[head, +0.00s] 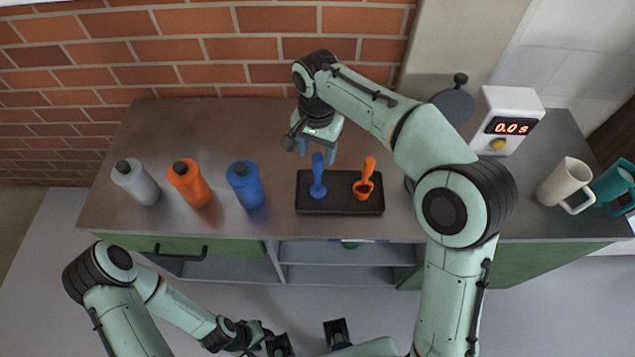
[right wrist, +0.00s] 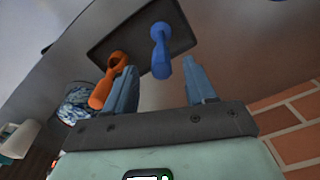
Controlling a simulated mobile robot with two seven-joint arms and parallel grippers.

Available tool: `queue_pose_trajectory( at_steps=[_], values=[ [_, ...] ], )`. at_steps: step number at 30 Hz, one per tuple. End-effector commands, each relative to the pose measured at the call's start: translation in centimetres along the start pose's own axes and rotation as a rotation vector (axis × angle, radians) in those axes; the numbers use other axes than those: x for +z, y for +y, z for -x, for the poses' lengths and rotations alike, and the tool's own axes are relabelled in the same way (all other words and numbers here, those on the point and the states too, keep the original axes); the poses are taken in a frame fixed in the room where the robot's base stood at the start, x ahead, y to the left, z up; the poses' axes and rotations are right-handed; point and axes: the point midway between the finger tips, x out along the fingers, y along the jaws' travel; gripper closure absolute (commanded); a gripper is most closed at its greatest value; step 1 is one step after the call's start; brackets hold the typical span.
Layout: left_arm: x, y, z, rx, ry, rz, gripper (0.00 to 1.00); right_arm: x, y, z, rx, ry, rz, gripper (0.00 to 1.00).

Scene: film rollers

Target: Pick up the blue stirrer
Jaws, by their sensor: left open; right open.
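The blue stirrer (head: 318,176) stands upright on the left part of a black tray (head: 340,207). An orange stirrer (head: 365,180) stands beside it on the right. My right gripper (head: 318,153) is open and empty just behind and above the blue stirrer's top. In the right wrist view, the blue stirrer (right wrist: 161,50) lies ahead of the gap between the open fingers (right wrist: 160,66). The orange stirrer (right wrist: 106,85) is partly behind the left finger there. My left gripper (head: 308,338) is open and empty at the bottom edge, in front of the counter.
Grey (head: 136,181), orange (head: 190,183) and blue (head: 245,184) bottles stand left of the tray. A timer reading 0.0 s (head: 507,120) and white (head: 565,182) and teal (head: 612,184) mugs stand at the right. A brick wall (head: 200,50) is behind.

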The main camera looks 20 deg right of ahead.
Motion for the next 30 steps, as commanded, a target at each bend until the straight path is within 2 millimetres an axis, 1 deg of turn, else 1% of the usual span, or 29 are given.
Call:
queue_pose_trajectory(
  at_steps=[5, 9, 12, 16, 22, 23, 24, 26, 27, 30],
  values=[
    [0.0, -0.1, -0.2, 0.000, 0.000, 0.000, 0.57, 0.0, 0.0, -1.3, 0.000, -0.001, 0.000, 0.45],
    [0.1, -0.2, -0.5, -0.001, -0.002, 0.000, 0.57, -0.1, 0.0, -3.6, 0.002, -0.002, -0.001, 0.45],
    [0.1, -0.3, -0.7, -0.001, -0.003, 0.001, 0.57, -0.1, -0.1, -4.9, 0.000, -0.001, 0.000, 0.45],
    [0.1, -0.3, -0.8, -0.001, -0.003, 0.001, 0.57, -0.1, -0.1, -5.5, -0.001, -0.001, 0.000, 0.45],
    [0.1, -0.3, -0.8, -0.001, -0.003, 0.001, 0.57, -0.1, -0.1, -5.5, -0.002, 0.000, 0.000, 0.45],
    [0.1, -0.3, -0.8, -0.001, -0.003, 0.001, 0.57, -0.1, -0.1, -5.5, -0.002, 0.000, 0.000, 0.54],
    [0.1, -0.3, -0.8, -0.001, -0.003, 0.001, 0.57, -0.1, -0.1, -5.5, -0.002, 0.000, 0.000, 0.67],
    [0.1, -0.3, -0.8, -0.001, -0.003, 0.001, 0.57, -0.1, -0.1, -5.5, -0.002, 0.000, 0.000, 0.87],
    [0.1, -0.3, -0.8, -0.001, -0.003, 0.001, 0.57, -0.1, -0.1, -5.5, -0.002, 0.000, 0.000, 1.00],
    [0.1, -0.3, -0.8, -0.001, -0.003, 0.001, 0.57, -0.1, -0.1, -5.5, -0.003, 0.001, 0.000, 1.00]
  ],
)
